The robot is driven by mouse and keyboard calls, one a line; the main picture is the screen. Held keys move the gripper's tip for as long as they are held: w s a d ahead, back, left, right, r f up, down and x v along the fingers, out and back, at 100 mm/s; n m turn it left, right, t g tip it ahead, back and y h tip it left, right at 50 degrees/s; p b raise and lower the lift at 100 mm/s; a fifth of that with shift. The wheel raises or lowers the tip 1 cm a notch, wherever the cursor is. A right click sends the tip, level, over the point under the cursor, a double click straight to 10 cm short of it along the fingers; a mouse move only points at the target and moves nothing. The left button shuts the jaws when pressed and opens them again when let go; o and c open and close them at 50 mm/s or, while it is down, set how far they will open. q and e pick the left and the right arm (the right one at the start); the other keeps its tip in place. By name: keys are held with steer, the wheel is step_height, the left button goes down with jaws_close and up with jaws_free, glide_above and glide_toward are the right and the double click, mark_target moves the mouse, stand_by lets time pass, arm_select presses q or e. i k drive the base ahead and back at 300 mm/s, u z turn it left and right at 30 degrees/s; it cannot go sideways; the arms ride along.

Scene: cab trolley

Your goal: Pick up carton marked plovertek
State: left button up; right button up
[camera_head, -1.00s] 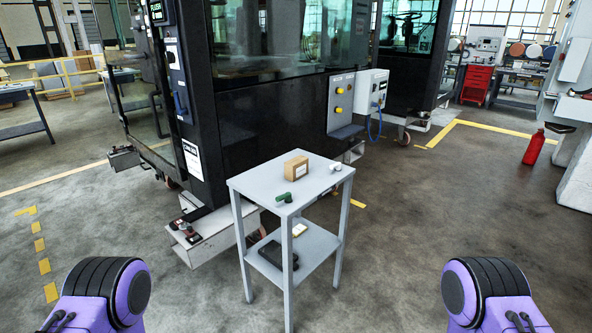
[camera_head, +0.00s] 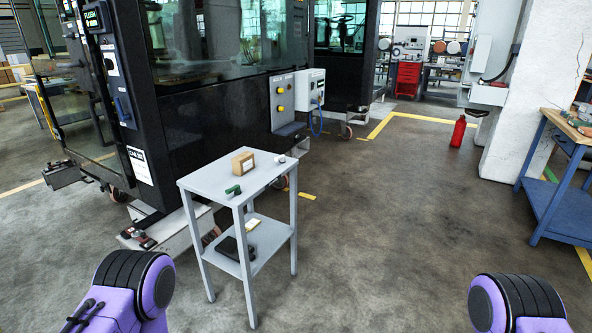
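A small brown carton (camera_head: 243,163) stands on the top shelf of a grey two-shelf trolley (camera_head: 215,178), toward its back. A light label shows on the carton, but its print is too small to read. A green item (camera_head: 233,190) and a small white item (camera_head: 280,158) lie on the same top. The purple and black parts at the lower left and lower right are my own arms. Both my grippers are out of view, and nothing of mine touches the trolley.
A black item (camera_head: 236,248) and a pale item (camera_head: 252,225) lie on the trolley's lower shelf. A black glazed cab (camera_head: 200,130) stands close behind. A red extinguisher (camera_head: 458,131) and a blue workbench (camera_head: 556,170) stand right. The floor (camera_head: 390,220) right of the trolley is clear.

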mark_target(242, 163)
steer(key=z, duration=0.9)
steer(key=i, duration=1.85)
steer(key=u, duration=0.95)
steer(key=i, duration=0.95)
steer(key=u, duration=0.9)
